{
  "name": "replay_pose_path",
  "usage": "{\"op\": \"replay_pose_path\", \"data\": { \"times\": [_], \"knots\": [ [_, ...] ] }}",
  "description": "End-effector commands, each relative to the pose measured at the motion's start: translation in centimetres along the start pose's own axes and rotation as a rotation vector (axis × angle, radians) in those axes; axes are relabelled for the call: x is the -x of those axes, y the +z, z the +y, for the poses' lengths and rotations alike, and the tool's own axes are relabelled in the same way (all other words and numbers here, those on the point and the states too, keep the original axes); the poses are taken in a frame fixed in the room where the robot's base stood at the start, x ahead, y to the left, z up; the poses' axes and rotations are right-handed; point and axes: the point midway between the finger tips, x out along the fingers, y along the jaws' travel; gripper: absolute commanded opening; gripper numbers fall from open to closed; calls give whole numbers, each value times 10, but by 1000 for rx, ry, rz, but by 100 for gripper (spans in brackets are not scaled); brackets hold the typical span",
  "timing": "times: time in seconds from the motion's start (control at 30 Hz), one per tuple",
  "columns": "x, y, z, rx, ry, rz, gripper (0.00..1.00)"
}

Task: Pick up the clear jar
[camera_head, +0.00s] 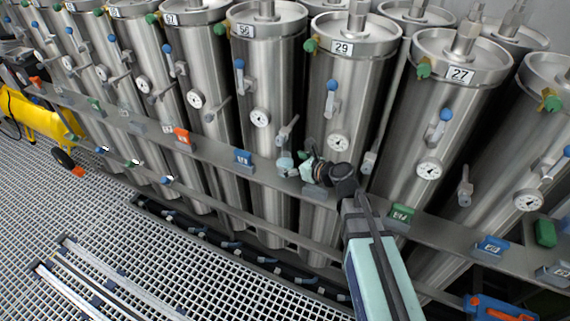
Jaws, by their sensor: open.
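The clear jar (285,164) is a small, pale, see-through vessel on the grey rail shelf in front of the steel cylinders. It seems upright, at about the middle of the picture. My gripper (301,170) is just to the right of the jar, at about its height, at the end of my dark wrist. It is open and points left toward the jar. The fingers are small and partly hidden here. I cannot tell whether they touch the jar or are a little apart from it.
Tall steel cylinders with gauges and blue-handled valves stand close behind the shelf (222,157). A yellow cart (40,118) stands far left on the grating.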

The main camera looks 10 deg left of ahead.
Motion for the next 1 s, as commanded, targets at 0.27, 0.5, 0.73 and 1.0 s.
{"op": "replay_pose_path", "data": {
  "times": [0.27,0.5,0.73,1.0],
  "knots": [
    [-33,0,0,0,0,1,91],
    [-32,0,0,1,-1,1,80],
    [-32,0,0,1,-1,1,20],
    [-32,0,0,1,-1,1,19]
  ]
}}
